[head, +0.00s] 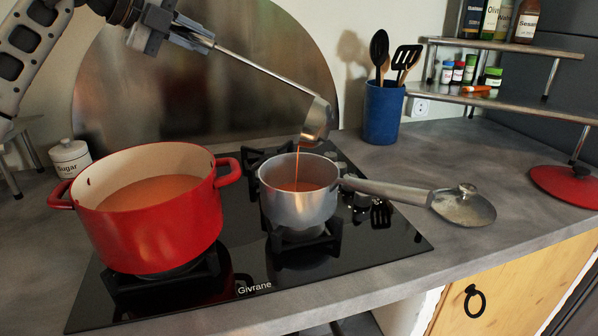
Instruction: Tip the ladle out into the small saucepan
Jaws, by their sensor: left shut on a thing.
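My left gripper (187,36) is shut on the handle end of the metal ladle (316,122). The ladle slants down to the right, and its bowl is tilted above the small saucepan (298,204). A thin stream of orange-red liquid (299,158) runs from the bowl into the saucepan. The saucepan stands on the hob with its handle pointing right, and orange-red liquid shows inside. A large red pot (150,234) with similar liquid stands to the left on the hob. My right gripper is not in view.
A metal lid (464,206) lies by the saucepan handle's end. A blue utensil holder (383,112) stands behind. A red lid (567,186) lies at the right under a shelf (505,100) with jars. A sugar jar (70,158) stands at the left. The black hob (345,262) is clear at its front right.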

